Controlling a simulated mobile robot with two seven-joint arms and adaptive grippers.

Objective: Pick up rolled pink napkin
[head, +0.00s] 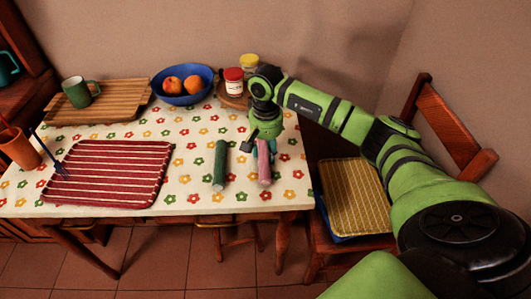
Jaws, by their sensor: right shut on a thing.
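The rolled pink napkin (264,168) lies near the front right of the table, on the flowered cloth. My right gripper (262,146) points down over its far end and is shut on it. The arm reaches in from the right. A rolled green napkin (219,166) lies just left of the pink one, apart from it. Whether the pink napkin touches the cloth is hard to tell. My left gripper is not in view.
A red striped placemat (108,172) lies at the left. A blue bowl of fruit (183,98), a wooden board (120,113) with a green mug (77,92), and jars (233,80) stand at the back. A chair (352,190) with a yellow mat is at the right.

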